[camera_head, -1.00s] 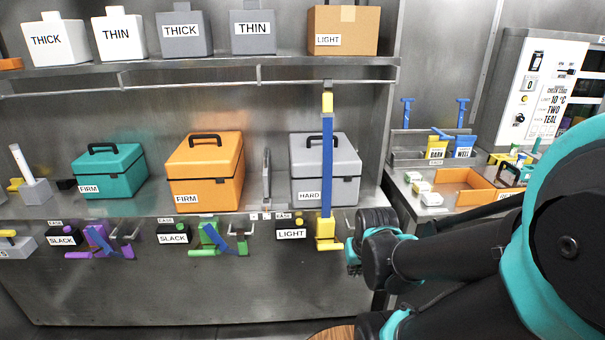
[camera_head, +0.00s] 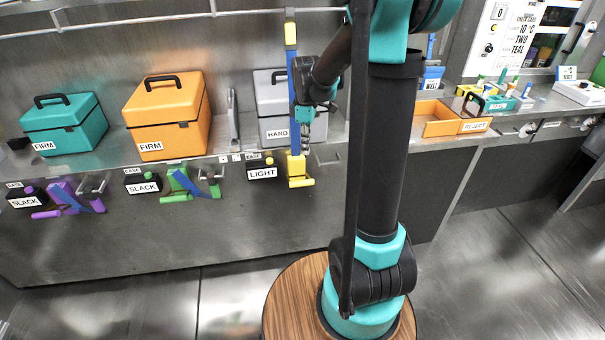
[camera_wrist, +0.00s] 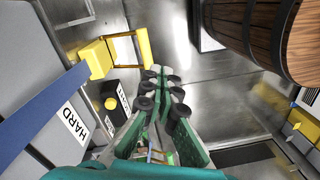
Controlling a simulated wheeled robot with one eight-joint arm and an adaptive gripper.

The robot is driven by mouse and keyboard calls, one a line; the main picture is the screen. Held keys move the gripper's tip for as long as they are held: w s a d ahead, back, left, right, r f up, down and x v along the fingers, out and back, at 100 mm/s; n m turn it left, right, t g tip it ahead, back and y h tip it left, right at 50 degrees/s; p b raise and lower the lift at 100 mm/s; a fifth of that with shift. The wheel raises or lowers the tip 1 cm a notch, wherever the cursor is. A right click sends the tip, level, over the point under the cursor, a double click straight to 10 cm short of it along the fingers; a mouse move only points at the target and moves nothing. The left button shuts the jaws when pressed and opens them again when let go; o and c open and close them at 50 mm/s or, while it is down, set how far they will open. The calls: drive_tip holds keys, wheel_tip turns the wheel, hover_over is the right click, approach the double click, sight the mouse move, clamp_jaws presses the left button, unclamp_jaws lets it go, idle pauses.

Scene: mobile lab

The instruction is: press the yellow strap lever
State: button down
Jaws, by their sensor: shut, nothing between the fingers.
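The yellow strap lever (camera_head: 301,183) sticks out low on the counter's front face, below the yellow ratchet body (camera_head: 296,165). In the wrist view a yellow block (camera_wrist: 97,59) with a yellow bar frame (camera_wrist: 145,48) shows just beyond the fingertips. A blue strap (camera_head: 296,90) runs up from the ratchet over the grey HARD case (camera_head: 272,97), to a yellow end piece. My gripper (camera_head: 305,146) is shut and empty, pointing down just above and beside the ratchet. Its closed fingers also show in the wrist view (camera_wrist: 160,75). I cannot tell whether they touch the lever.
A black LIGHT box (camera_head: 262,170) with a yellow button sits left of the ratchet. Purple (camera_head: 66,198) and green (camera_head: 185,184) ratchets are further left. Orange (camera_head: 166,112) and teal (camera_head: 63,123) cases stand on the counter. An orange REJECT tray (camera_head: 440,118) is at right.

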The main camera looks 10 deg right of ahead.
drive_tip(key=w+n, duration=0.1)
drive_tip(key=w, duration=0.1)
drive_tip(key=w+n+g, duration=0.1)
drive_tip(key=w+n, duration=0.1)
drive_tip(key=w+a+n, duration=0.1)
drive_tip(key=w, duration=0.1)
drive_tip(key=shift+g, duration=0.3)
drive_tip(key=shift+f, duration=0.1)
drive_tip(key=s+f, duration=0.1)
drive_tip(key=f, duration=0.3)
drive_tip(key=s+f, duration=0.1)
drive_tip(key=f, duration=0.8)
drive_tip(key=shift+s+f, duration=0.35)
drive_tip(key=shift+s, duration=0.05)
